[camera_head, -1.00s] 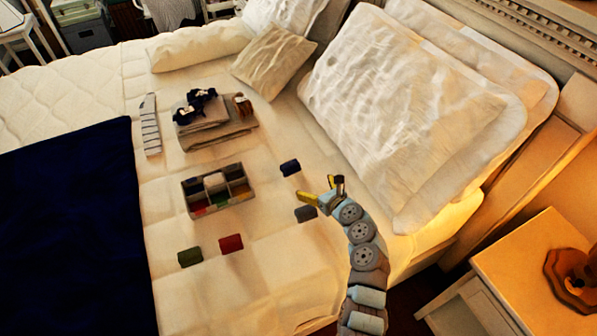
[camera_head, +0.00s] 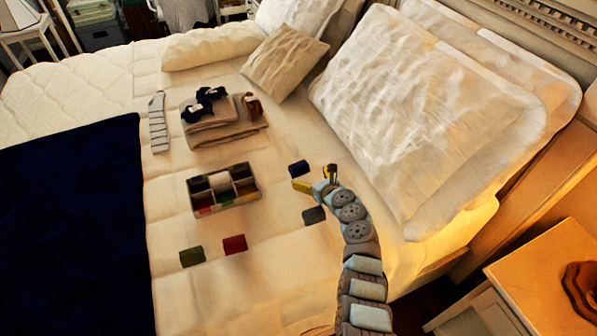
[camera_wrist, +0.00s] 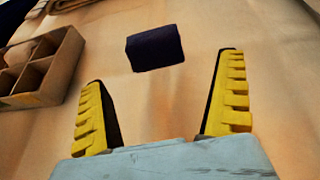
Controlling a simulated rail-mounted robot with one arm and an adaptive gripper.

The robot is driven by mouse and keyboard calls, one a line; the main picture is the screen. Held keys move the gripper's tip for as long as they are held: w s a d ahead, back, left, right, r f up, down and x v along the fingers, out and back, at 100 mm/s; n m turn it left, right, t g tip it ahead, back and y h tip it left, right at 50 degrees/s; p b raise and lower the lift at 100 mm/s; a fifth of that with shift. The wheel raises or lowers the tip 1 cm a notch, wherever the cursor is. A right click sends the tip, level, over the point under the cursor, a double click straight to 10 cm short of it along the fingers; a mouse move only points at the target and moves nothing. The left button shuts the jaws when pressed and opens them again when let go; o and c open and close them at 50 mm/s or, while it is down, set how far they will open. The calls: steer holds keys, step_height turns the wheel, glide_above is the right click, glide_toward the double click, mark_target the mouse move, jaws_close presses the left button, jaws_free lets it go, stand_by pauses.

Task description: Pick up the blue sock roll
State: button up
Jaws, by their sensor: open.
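The blue sock roll (camera_head: 299,168) lies on the cream bedspread, right of the divided box, in the head view. In the wrist view the dark blue roll (camera_wrist: 155,48) lies ahead of my fingertips, between their lines and apart from both. My gripper (camera_head: 316,178) is open and empty, just right of and nearer than the roll. Its two yellow fingers (camera_wrist: 166,100) are spread wide in the wrist view. The whole roll is visible there.
A grey sock roll (camera_head: 314,215) lies close by, below my gripper. Red (camera_head: 235,245) and green (camera_head: 192,257) rolls lie further left. The divided box (camera_head: 255,187) stands left of the blue roll; its edge (camera_wrist: 68,62) shows in the wrist view. Large pillows (camera_head: 420,110) rise at right.

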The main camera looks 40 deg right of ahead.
mark_target(303, 174)
steer(key=shift+b+x, duration=1.05)
steer(key=shift+x, duration=0.45)
steer(key=shift+f, duration=0.1)
steer(key=shift+w+f, duration=0.1)
steer(key=shift+w, duration=0.05)
steer(key=b+x, duration=0.2)
steer(key=b, duration=0.1)
steer(key=b+x, duration=0.1)
steer(key=shift+w+a+f+b, duration=0.1)
steer(key=shift+a+f+b, duration=0.15)
steer(key=shift+f+b, duration=0.05)
steer(key=shift+w+d+f+b, duration=0.1)
steer(key=shift+w+d+b, duration=0.1)
steer(key=shift+w+b, duration=0.65)
steer(key=shift+s, duration=0.1)
steer(key=c, duration=1)
